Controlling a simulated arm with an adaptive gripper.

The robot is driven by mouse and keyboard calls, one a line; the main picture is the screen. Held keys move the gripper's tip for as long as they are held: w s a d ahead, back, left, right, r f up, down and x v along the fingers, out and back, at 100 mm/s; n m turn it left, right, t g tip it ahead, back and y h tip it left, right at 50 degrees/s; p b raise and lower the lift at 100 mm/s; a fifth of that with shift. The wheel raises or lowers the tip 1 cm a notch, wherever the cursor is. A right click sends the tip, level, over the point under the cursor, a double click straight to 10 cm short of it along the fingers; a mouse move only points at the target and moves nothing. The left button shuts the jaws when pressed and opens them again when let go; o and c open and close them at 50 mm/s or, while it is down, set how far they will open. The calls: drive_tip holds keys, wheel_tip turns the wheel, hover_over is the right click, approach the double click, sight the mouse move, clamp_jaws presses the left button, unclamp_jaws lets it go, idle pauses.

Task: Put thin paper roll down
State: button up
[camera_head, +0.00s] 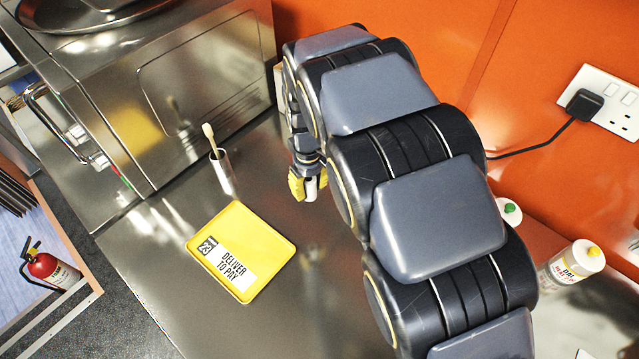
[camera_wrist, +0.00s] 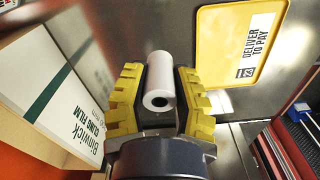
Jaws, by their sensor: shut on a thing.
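My gripper (camera_head: 309,186) reaches down over the steel counter near the orange wall, to the right of the yellow tray. In the wrist view, the yellow-padded fingers of my gripper (camera_wrist: 161,102) are shut on a thin white paper roll (camera_wrist: 160,80) with a dark hole in its end. In the head view only a small white end of the roll (camera_head: 311,189) shows beside a yellow finger; my arm hides the rest. I cannot tell whether the roll touches the counter.
A yellow "Deliver to pay" tray (camera_head: 241,250) lies on the counter (camera_head: 300,300). A white cup with a brush (camera_head: 222,170) stands behind it. A steel oven (camera_head: 170,90) is at the left. A cling film box (camera_wrist: 50,95) is close to my gripper. Bottles (camera_head: 572,263) stand at the right.

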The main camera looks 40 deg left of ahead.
drive_tip(key=s+d+m, duration=0.3)
drive_tip(key=d+m, duration=0.1)
drive_tip(key=d, duration=1.5)
drive_tip(key=w+a+f, duration=0.2)
drive_tip(key=w+f, duration=0.1)
drive_tip(key=w+a+f, duration=0.6)
drive_tip(key=w, duration=0.1)
drive_tip(key=shift+a, duration=0.25)
drive_tip(key=shift+w+a+f, duration=0.1)
drive_tip(key=shift+f, duration=0.8)
drive_tip(key=shift+w+a+f, duration=0.1)
drive_tip(key=shift+f, duration=0.8)
drive_tip(key=o, duration=0.7)
drive_tip(key=shift+f, duration=0.15)
